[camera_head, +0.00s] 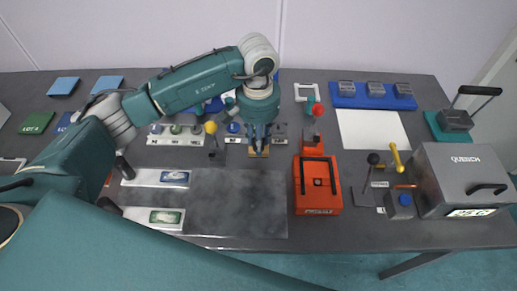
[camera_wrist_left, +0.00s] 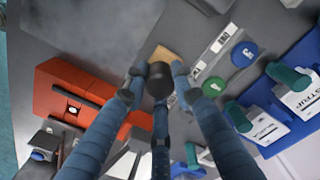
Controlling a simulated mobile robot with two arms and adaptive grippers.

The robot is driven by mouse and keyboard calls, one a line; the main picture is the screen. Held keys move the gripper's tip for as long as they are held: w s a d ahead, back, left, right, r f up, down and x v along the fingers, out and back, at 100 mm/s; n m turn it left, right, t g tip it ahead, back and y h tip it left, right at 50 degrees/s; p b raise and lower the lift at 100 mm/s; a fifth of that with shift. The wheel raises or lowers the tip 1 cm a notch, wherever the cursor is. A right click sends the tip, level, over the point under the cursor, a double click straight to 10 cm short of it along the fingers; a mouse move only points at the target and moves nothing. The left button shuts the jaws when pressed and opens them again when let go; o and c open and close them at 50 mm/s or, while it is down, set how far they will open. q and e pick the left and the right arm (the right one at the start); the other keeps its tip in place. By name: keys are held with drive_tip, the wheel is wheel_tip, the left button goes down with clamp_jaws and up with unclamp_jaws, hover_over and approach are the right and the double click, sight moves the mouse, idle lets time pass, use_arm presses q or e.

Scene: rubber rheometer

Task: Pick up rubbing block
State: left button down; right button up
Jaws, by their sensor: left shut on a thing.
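The rubbing block appears to be the small tan block (camera_head: 258,152) under my left gripper (camera_head: 258,142), near the middle of the table in the head view. It also shows as a tan piece (camera_wrist_left: 164,53) at the fingertips in the left wrist view. The fingers of my left gripper (camera_wrist_left: 157,72) are closed in around a dark round part (camera_wrist_left: 160,78) at the block, and the gripper is shut on it. The fingers hide much of the block. I cannot tell whether it touches the table. My right gripper is not in view.
A dark grey plate (camera_head: 236,205) lies in front of the gripper. An orange-red press-like device (camera_head: 318,186) stands close on the right. A row of small knobs (camera_head: 176,130) is left behind. A grey QUENCH box (camera_head: 462,178) stands far right. White paper (camera_head: 372,136) lies at the back right.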

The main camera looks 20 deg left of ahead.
use_arm(q)
wheel_tip(320, 180, up, 16)
drive_tip(key=b, duration=0.3)
drive_tip(key=c, duration=2.1)
unclamp_jaws()
drive_tip(key=c, duration=0.3)
drive_tip(key=shift+f, duration=0.15)
drive_tip(key=shift+c, duration=0.2)
